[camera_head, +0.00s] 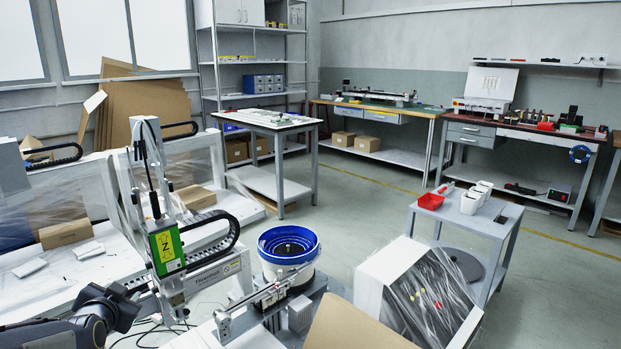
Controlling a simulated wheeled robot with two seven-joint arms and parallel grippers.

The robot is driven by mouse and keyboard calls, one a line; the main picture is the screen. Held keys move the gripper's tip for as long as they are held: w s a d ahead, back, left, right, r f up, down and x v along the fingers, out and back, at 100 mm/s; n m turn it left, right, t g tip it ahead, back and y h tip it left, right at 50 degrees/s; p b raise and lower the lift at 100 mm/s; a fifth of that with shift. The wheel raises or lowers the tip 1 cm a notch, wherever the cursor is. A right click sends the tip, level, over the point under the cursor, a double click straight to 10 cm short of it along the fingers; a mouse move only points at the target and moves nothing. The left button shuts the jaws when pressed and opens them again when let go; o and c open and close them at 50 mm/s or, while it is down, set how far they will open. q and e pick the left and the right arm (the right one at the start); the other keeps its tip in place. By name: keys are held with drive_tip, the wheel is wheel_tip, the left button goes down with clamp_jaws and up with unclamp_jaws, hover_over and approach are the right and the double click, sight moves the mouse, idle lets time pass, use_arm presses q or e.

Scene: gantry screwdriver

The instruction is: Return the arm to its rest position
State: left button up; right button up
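My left arm comes in at the bottom left corner. Its dark gripper (122,308) is beside the lower part of the gantry screwdriver (165,248), which has a green and yellow panel. The gripper is dark and small here, so I cannot tell whether its fingers are open or shut, or whether it touches the gantry. Nothing held is visible. My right arm and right gripper are not in view.
A blue-rimmed bowl feeder (288,244) stands right of the gantry. Plastic-wrapped equipment (425,295) is at the lower right. A grey cart (500,226) holds red and white bins. Open floor (345,215) lies beyond the feeder, with workbenches behind.

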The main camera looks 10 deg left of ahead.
use_arm(q)
drive_tip(key=s+d+f+n+g+h, duration=0.25)
drive_tip(key=s+d+h, duration=0.25)
drive_tip(key=s+d, duration=0.8)
drive_tip(key=s+d+f+n+g+h, duration=0.1)
drive_tip(key=s+d+g+h, duration=0.3)
drive_tip(key=s+d, duration=0.9)
wheel_tip(320, 180, up, 32)
drive_tip(key=d+p, duration=0.1)
drive_tip(key=p, duration=3.1)
drive_tip(key=shift+s+f+g, duration=0.15)
drive_tip(key=shift+s+g, duration=0.15)
drive_tip(key=shift+g, duration=0.05)
drive_tip(key=shift+d, duration=0.1)
